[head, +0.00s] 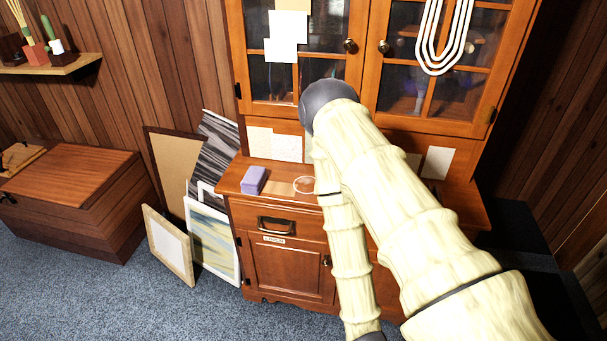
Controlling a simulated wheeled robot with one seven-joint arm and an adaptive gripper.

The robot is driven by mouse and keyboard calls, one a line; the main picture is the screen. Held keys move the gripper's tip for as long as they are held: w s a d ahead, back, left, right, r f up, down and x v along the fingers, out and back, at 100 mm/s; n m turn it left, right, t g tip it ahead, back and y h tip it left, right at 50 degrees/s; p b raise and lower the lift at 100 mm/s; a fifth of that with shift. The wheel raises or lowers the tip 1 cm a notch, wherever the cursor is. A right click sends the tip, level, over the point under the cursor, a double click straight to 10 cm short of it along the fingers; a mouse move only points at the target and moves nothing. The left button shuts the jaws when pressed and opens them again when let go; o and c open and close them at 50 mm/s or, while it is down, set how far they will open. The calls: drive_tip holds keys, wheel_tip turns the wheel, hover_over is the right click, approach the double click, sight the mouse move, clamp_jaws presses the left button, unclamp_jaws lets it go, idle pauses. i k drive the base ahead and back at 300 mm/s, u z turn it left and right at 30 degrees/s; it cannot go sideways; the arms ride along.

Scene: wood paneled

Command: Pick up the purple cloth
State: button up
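The purple cloth (253,181) looks like a small folded, block-shaped bundle. It lies on the left end of the wooden cabinet's counter (232,176), near the front edge. My arm, with pale bamboo-like links and a dark joint, rises in front of the cabinet to the right of the cloth. My gripper does not show in the head view. Nothing touches the cloth that I can see.
A round clear dish (305,185) sits right of the cloth. Glass doors (402,50) with papers stand above the counter. Framed pictures (212,240) lean against the cabinet's left side. A wooden chest (75,195) stands at left. Blue carpet (120,295) is clear in front.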

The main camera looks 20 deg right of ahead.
sight(253, 182)
drive_tip(key=u, duration=1.75)
drive_tip(key=i, duration=1.1)
drive_tip(key=z, duration=1.25)
